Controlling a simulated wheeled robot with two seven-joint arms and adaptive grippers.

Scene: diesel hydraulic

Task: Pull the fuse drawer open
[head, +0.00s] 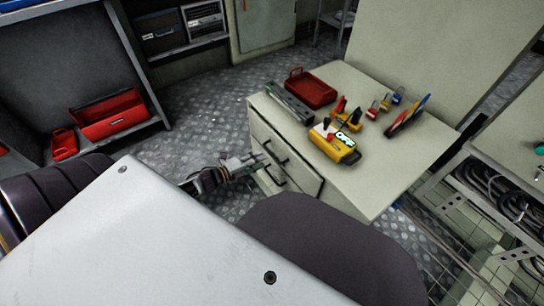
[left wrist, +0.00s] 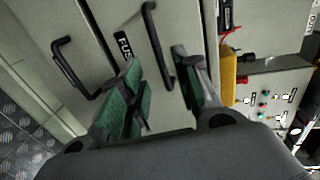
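The fuse drawer (left wrist: 186,20) is a pale front on the grey-green cabinet (head: 345,198), with a dark label, partly hidden, that reads "FU". Its black bar handle (left wrist: 154,38) stands beside the label in the left wrist view. My left gripper (head: 262,161) is at the cabinet front, close to the drawer handles. In the left wrist view its green-padded fingers (left wrist: 157,75) are apart, with the lower end of the fuse handle showing between them. I cannot tell whether they touch it. The drawer looks closed. My right gripper is not in view.
A second black handle (left wrist: 75,68) is on the neighbouring drawer. On the cabinet top are a yellow box (head: 334,143), a red tray (head: 310,91) and several small tools. A red toolbox (head: 108,115) sits on a shelf at left. Metal floor (head: 205,110) is open behind the gripper.

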